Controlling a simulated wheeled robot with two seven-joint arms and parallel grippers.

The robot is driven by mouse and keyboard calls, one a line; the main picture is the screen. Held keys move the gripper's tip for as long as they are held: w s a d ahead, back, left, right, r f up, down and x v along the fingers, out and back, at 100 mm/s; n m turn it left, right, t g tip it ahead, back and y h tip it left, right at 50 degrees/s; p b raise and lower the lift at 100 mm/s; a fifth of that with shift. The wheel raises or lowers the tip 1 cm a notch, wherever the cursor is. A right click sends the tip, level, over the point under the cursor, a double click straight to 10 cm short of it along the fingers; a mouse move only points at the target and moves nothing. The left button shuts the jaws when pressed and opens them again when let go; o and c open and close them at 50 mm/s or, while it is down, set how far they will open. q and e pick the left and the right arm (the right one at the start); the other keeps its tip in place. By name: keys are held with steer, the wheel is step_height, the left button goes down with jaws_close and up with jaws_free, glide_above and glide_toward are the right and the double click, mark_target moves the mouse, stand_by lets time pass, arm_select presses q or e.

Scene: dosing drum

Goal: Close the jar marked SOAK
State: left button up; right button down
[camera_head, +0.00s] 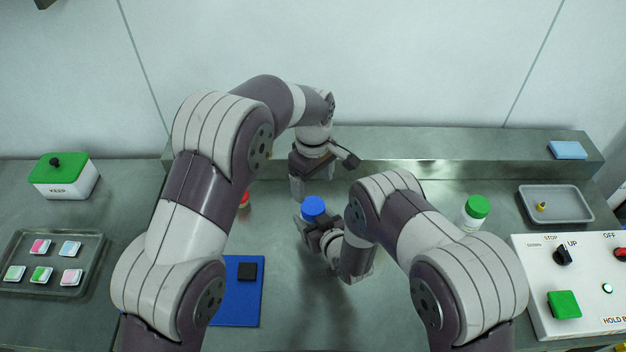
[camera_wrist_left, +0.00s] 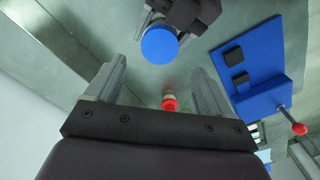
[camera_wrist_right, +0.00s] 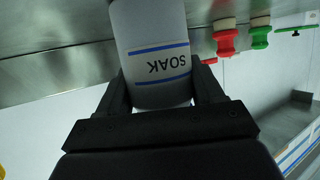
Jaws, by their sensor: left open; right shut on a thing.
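The SOAK jar (camera_wrist_right: 155,45) is white with blue bands, and its label reads upside down in the right wrist view. My right gripper (camera_wrist_right: 160,95) is shut around the jar. A round blue lid (camera_head: 313,207) shows on top of it in the head view, and the lid also shows in the left wrist view (camera_wrist_left: 159,45). I cannot tell how tightly it sits. My left gripper (camera_head: 307,190) is open and empty, just behind the lid in the head view. In the left wrist view, its fingers (camera_wrist_left: 157,85) stand apart, with the lid beyond them.
A blue pad (camera_head: 236,305) with a black block lies left of the jar. A small red-topped item (camera_head: 244,200) is partly hidden by my left arm. A green-capped jar (camera_head: 473,212) and a control panel (camera_head: 585,285) are at right. A ledge (camera_head: 430,150) runs along the back.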

mark_target(313, 205)
arm_select(q)
steer(key=shift+f, duration=0.1)
step_height(313, 205, down, 8)
steer(key=shift+r, duration=0.1)
stand_by(0.3)
steer(key=c, duration=1.1)
steer(key=m, duration=0.9)
steer(key=shift+m, duration=0.4)
steer(key=o, duration=1.2)
